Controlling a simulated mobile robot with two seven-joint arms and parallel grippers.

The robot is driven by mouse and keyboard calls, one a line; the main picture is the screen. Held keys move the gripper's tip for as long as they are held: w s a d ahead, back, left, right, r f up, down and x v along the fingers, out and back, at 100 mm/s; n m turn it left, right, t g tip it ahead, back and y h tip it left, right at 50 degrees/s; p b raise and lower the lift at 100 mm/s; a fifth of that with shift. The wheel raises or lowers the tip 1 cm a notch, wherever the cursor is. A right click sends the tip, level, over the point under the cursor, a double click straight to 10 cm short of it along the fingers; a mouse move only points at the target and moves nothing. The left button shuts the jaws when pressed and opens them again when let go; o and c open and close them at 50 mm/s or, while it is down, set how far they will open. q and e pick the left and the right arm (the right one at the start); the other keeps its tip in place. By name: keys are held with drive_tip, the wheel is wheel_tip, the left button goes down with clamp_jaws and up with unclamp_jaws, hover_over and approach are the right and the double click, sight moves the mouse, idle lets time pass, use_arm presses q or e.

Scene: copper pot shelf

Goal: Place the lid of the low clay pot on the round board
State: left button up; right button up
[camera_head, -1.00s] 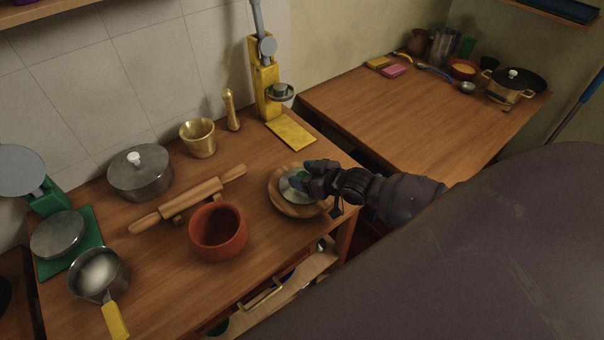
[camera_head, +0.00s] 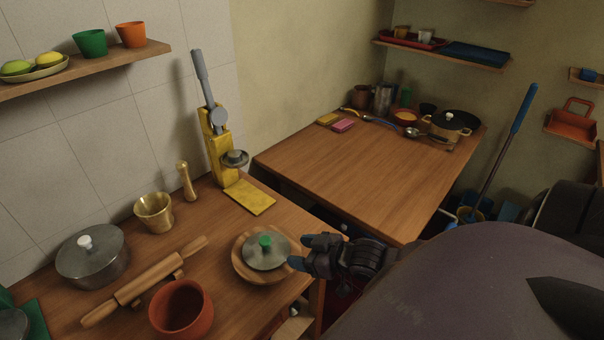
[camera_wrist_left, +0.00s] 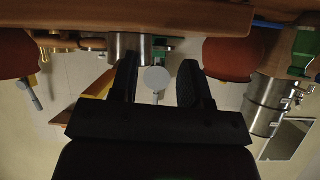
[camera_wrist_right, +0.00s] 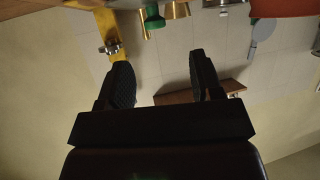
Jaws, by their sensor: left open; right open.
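The grey lid with a green knob (camera_head: 266,249) lies on the round wooden board (camera_head: 243,273), within its rim. The low clay pot (camera_head: 181,309), reddish and uncovered, stands to the left and nearer. My right gripper (camera_head: 303,252) is open and empty just right of the lid, apart from it. In the right wrist view the green knob (camera_wrist_right: 152,18) shows at the top edge, beyond the open fingers (camera_wrist_right: 158,80). My left gripper is outside the head view; its own wrist view shows its fingers (camera_wrist_left: 158,82) apart with nothing between them.
A rolling pin (camera_head: 140,283), a grey lidded pot (camera_head: 92,262), a brass mortar (camera_head: 154,213) and a yellow press (camera_head: 216,145) stand left of and behind the board. A second table (camera_head: 350,185) at the right has a wide bare top.

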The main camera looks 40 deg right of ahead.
drive_tip(key=s+a+f+m+g+h, duration=0.1)
drive_tip(key=s+a+f+m+h, duration=0.1)
drive_tip(key=s+a+f+h, duration=0.2)
drive_tip(key=s+a+f, duration=0.3)
drive_tip(key=s+f, duration=0.1)
drive_tip(key=shift+s+m, duration=0.25)
drive_tip(key=shift+m, duration=0.15)
